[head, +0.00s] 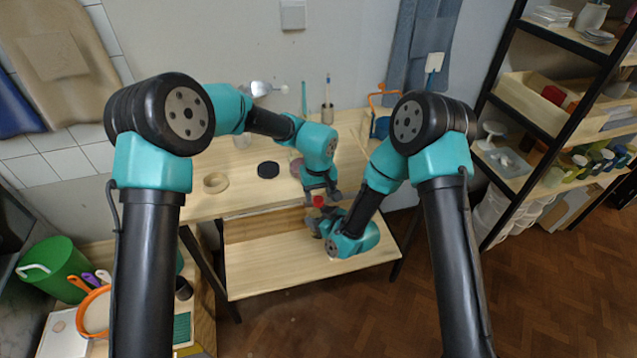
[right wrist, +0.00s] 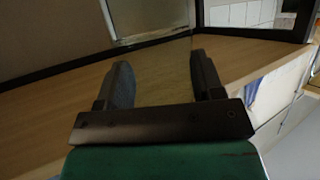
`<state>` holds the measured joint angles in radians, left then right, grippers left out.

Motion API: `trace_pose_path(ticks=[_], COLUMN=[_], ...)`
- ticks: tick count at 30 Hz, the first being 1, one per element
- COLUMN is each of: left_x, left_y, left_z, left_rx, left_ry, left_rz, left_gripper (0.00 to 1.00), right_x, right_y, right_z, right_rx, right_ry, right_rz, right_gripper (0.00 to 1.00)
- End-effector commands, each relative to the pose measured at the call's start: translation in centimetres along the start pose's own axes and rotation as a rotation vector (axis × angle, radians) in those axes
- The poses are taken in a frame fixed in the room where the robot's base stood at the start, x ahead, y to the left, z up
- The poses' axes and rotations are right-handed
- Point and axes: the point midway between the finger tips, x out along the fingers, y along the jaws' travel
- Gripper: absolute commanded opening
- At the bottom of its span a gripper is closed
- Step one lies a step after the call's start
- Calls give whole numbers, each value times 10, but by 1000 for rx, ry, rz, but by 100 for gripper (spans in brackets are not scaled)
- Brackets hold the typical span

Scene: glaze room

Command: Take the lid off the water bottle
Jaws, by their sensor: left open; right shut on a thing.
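The red lid (head: 319,201) shows in the head view, small, at the front of the wooden table. I take it to be the water bottle's lid. My left gripper (head: 321,190) points down just above the lid, its fingers apart; I cannot tell whether they touch it. My right gripper (head: 322,217) is just below the lid, shut on the water bottle, whose body is mostly hidden by the fingers in the head view. In the right wrist view the fingers of my right gripper (right wrist: 165,80) stand apart with a faint, see-through tan shape between them.
On the table stand a wooden ring (head: 216,183), a dark round dish (head: 268,170) and a brush holder (head: 327,113). A lower shelf (head: 290,272) lies below the grippers. A green bucket (head: 52,268) is at left, and a loaded rack (head: 520,110) at right.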

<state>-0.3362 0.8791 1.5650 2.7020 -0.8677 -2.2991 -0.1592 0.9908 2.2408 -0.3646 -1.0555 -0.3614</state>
Motion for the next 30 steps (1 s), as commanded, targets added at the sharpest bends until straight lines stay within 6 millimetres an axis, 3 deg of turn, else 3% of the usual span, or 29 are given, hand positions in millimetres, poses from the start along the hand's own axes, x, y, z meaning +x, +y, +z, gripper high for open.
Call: trace_pose_path(ticks=[6, 16, 30], left_x=[21, 24, 24], left_y=[0, 0, 0], left_z=[0, 0, 0], left_rx=[-1, -1, 0], left_ry=[0, 0, 0], left_rz=[1, 1, 1], left_gripper=[54, 54, 10], right_x=[0, 0, 0], right_y=[0, 0, 0], right_z=[0, 0, 0], right_rx=[0, 0, 0], right_ry=[1, 1, 1], right_rz=[0, 0, 0], right_gripper=[0, 0, 0])
